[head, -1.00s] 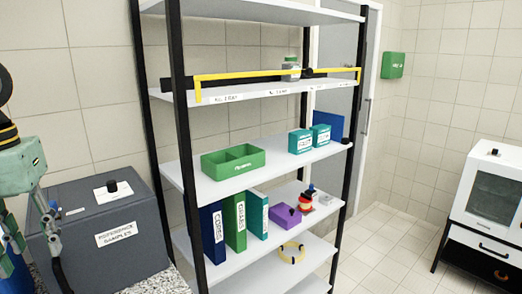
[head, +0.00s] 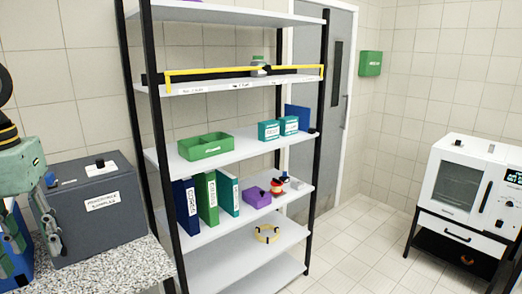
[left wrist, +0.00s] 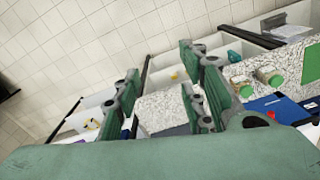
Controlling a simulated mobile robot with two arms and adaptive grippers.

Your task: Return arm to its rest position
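My left gripper (head: 45,225) is at the left edge of the head view, green-grey with grey jointed fingers pointing down. It hangs in front of the dark grey reference samples box (head: 125,220). In the left wrist view the left gripper (left wrist: 162,98) has its fingers spread apart, with nothing between them. My right gripper is in neither view.
The grey box stands on a speckled counter (head: 105,268). A shelf rack with black posts holds a green tray (head: 206,152), binders (head: 207,197), a purple box (head: 257,201) and a yellow ring (head: 267,238). A white oven (head: 460,187) stands right. The floor (head: 350,250) is clear.

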